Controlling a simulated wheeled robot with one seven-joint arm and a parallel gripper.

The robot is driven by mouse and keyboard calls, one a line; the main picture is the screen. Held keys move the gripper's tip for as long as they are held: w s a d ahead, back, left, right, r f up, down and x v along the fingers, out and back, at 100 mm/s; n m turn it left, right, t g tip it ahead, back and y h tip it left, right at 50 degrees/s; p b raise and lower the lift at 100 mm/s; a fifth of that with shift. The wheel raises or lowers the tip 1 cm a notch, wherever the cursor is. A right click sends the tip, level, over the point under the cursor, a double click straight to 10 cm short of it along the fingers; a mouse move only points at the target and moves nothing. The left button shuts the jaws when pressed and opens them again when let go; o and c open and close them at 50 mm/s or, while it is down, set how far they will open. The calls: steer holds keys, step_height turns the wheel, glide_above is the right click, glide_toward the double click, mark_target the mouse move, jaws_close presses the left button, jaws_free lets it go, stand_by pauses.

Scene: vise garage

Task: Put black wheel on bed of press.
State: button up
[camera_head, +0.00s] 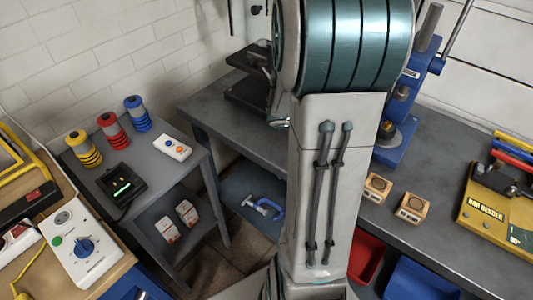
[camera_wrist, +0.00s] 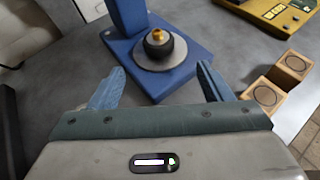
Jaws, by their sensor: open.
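The black wheel (camera_wrist: 158,46) with a brass-coloured centre sits on the round grey bed (camera_wrist: 172,60) of the blue press (camera_wrist: 126,14) in the wrist view. The wheel looks flat and near the middle of the bed. My gripper (camera_wrist: 160,70) is open and empty, its two blue fingers apart on either side in front of the bed. No finger is seen touching the wheel. In the head view the press (camera_head: 408,105) stands on the grey bench, with the wheel (camera_head: 386,129) at its foot. My arm partly covers the press there and hides my gripper.
Two wooden blocks (camera_head: 376,187) (camera_head: 411,207) lie on the bench (camera_head: 440,160) in front of the press. A yellow case (camera_head: 492,218) lies to the right. A side table (camera_head: 150,190) with coloured spools stands left. Grey bench surface between press and blocks is clear.

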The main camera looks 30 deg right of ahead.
steer(key=s+a+r+m+t+y, duration=0.1)
steer(key=a+m+y, duration=0.5)
steer(key=a, duration=1)
steer(key=s+a+r+m+t+y, duration=0.1)
steer(key=a+m+t+y, duration=0.3)
steer(key=a, duration=1.2)
steer(key=m+y, duration=0.3)
steer(key=m, duration=0.2)
steer(key=shift+a+m+t, duration=0.15)
steer(key=shift+m+t, duration=0.15)
steer(key=shift+s, duration=0.1)
